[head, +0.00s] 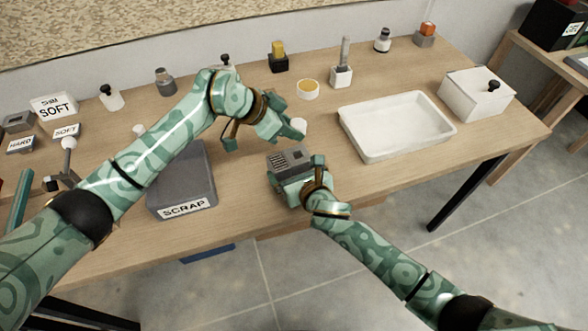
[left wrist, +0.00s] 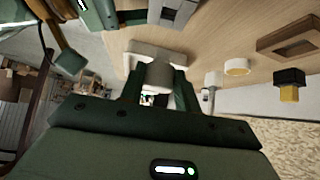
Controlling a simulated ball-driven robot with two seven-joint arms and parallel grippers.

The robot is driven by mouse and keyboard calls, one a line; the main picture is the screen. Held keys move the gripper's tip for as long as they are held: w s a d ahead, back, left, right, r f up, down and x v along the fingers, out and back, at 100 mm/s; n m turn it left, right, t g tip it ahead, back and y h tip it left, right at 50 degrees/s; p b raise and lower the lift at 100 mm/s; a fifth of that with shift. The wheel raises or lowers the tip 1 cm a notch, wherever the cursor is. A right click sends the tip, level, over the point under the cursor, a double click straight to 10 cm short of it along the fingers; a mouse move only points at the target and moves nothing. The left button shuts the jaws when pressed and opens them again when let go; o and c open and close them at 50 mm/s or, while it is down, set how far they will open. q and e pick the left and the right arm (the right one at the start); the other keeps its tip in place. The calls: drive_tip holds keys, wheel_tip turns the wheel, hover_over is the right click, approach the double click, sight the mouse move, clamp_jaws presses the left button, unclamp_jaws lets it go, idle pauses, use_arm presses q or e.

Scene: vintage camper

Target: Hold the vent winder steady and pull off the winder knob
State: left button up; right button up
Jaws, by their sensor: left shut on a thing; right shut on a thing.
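The vent winder (head: 290,161), a grey slotted block, is at the front middle of the table in the head view. My right gripper (head: 303,177) is shut on it; part of it also shows at the top of the left wrist view (left wrist: 178,12). The winder knob (head: 298,125) is a small pale piece, partly hidden by my left gripper's fingers. My left gripper (head: 290,129) is shut on it behind the winder. In the left wrist view, the pale knob (left wrist: 158,76) sits between the fingers, apart from the winder.
A grey SCRAP bin (head: 183,180) stands left of the winder. A white tray (head: 395,128) and a white box (head: 477,95) are to the right. A yellow-filled white dish (head: 308,89) and a white block with a grey handle (head: 341,72) stand behind. Bare wood lies between winder and tray.

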drive_tip(key=o, duration=1.1)
